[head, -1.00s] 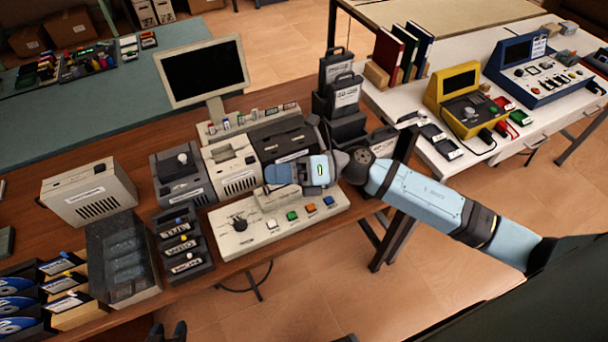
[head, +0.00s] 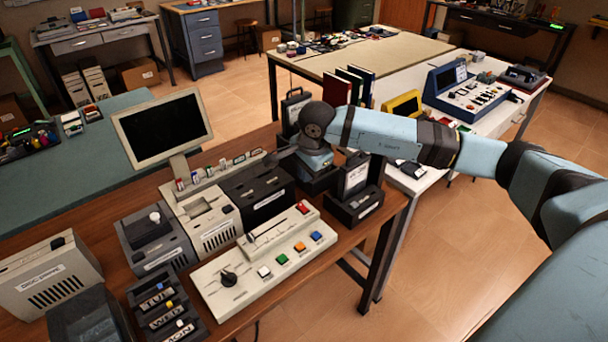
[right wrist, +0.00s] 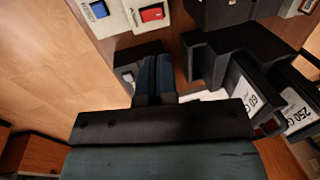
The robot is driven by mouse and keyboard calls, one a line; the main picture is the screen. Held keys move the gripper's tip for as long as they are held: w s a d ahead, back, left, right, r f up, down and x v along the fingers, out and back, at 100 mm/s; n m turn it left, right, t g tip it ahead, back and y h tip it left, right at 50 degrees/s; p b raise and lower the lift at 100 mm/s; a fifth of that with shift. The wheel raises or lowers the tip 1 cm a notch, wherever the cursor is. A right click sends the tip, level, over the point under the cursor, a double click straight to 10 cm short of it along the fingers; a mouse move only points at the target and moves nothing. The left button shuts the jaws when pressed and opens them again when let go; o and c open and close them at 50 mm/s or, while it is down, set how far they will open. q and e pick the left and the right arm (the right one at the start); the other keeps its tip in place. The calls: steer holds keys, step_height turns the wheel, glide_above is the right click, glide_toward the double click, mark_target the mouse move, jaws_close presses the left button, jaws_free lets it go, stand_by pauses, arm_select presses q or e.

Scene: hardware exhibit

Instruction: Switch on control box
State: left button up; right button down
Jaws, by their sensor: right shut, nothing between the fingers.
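The control box (head: 265,262) is a cream sloped panel on the brown table in the head view. It has a black knob (head: 229,278), a slider, white, green, orange and blue buttons, and a red switch (head: 302,207) at its back right corner. My right gripper (head: 285,157) is behind the box's right end, apart from it and partly hidden by its own wrist. In the right wrist view its fingers (right wrist: 155,72) are shut and empty. The red switch (right wrist: 152,13) and a blue button (right wrist: 98,9) show at the top there. My left gripper is not in view.
Black weights in a dark holder (head: 355,206) stand right of the box, close to my gripper. A black-fronted unit (head: 258,194), a cream unit (head: 205,221) and a monitor (head: 162,128) stand behind and left. The floor in front of the table is clear.

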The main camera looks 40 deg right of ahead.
mark_target(300, 204)
steer(key=f, duration=0.3)
steer(key=w+f, duration=0.1)
steer(key=f, duration=0.3)
steer(key=w+f, duration=0.1)
steer(key=f, duration=0.2)
steer(key=shift+a+f+p, duration=0.2)
steer(key=shift+f+p, duration=0.05)
steer(key=shift+p, duration=0.15)
